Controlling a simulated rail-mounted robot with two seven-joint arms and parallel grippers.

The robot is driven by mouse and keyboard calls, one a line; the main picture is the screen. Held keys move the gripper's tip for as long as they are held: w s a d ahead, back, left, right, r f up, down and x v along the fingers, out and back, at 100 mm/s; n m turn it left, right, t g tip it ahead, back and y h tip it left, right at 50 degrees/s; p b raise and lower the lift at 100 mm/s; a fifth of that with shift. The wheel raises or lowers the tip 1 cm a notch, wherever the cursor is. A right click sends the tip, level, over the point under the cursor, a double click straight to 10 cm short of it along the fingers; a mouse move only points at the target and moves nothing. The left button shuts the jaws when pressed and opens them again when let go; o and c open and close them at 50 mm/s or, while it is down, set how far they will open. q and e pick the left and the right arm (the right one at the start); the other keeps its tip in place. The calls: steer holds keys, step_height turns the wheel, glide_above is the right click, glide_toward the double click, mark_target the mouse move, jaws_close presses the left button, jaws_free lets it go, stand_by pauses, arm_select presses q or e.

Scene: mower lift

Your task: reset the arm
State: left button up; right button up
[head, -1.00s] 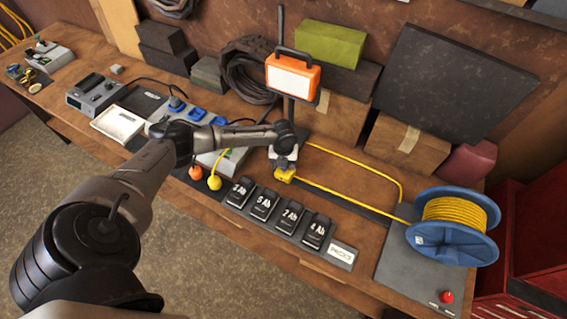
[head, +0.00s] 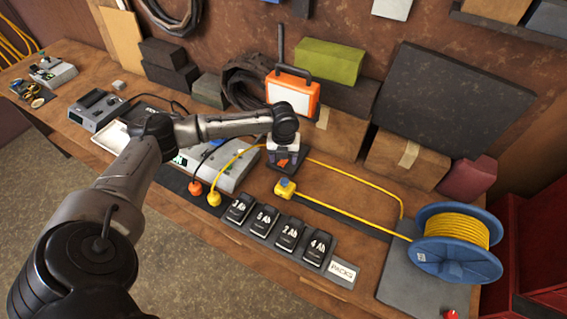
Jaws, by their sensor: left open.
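My left arm comes in from the left and reaches over the workbench (head: 225,225). My left gripper (head: 283,166) points down above the bench, in front of the orange work lamp (head: 292,92). It is open, and I see nothing held in it. A yellow cable (head: 350,210) runs from the block to the blue reel (head: 456,245). My right gripper is not in view.
A row of several black battery packs (head: 289,233) lies along the front. Orange (head: 195,187) and yellow (head: 214,199) plugs lie left of it. Boxes, a green case (head: 330,60) and a dark panel (head: 452,100) stand at the back. A red button (head: 450,314) is at front right.

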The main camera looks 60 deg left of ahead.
arm_select(q)
steer(key=shift+r, duration=0.35)
stand_by(0.5)
